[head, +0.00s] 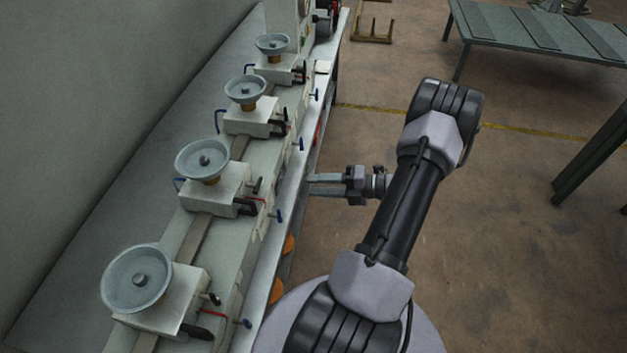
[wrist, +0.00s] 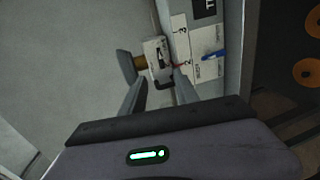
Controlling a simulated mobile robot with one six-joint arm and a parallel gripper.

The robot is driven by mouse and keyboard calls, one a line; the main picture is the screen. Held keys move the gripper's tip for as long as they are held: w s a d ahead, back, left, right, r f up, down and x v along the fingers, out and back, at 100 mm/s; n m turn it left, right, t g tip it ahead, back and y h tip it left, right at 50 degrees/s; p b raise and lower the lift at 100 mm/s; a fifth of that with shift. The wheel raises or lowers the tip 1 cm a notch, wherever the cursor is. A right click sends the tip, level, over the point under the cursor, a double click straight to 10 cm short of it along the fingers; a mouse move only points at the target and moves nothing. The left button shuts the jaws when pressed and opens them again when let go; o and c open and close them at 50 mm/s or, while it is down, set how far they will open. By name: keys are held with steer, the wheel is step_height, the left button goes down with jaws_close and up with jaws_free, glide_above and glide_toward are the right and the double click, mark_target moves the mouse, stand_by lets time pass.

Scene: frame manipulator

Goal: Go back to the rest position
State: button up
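My gripper (head: 311,184) is to the right of the long bench in the head view, its two fingers pointing left toward the bench edge. The fingers are apart with nothing held between them. In the wrist view my gripper (wrist: 161,80) also shows spread fingers. A white block with a black handle (wrist: 158,58) shows beyond the fingertips there. I cannot tell the exact distance from fingertips to bench.
The bench (head: 193,240) carries several white machine blocks topped with round dishes (head: 139,279), with small blue and black levers on their sides. Orange round items (head: 277,291) sit below its edge. A grey table (head: 545,38) stands at upper right. Brown floor to the right is largely open.

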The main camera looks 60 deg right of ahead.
steer(key=w+a+r+n+g+y+b, duration=0.1)
steer(key=w+a+r+n+g+b, duration=0.15)
steer(key=a+n, duration=0.45)
steer(key=w+a+r+n+g+b, duration=0.2)
steer(key=w+a+n+g+b, duration=0.15)
steer(key=a+n, duration=0.25)
steer(key=w+a+r+n+g+y+b, duration=0.1)
steer(key=w+a+r+n+g+b, duration=0.2)
steer(key=a+n, duration=0.4)
steer(key=s+a+n+h+b, duration=0.3)
steer(key=a+n, duration=0.6)
steer(key=n, duration=0.3)
steer(key=s+a+r+n+h+b, duration=0.1)
steer(key=s+a+n+h+b, duration=0.2)
steer(key=n, duration=1)
steer(key=s+a+b, duration=0.2)
steer(key=s+a, duration=0.3)
steer(key=a, duration=0.1)
steer(key=shift+s+r, duration=0.1)
steer(key=shift+d, duration=0.1)
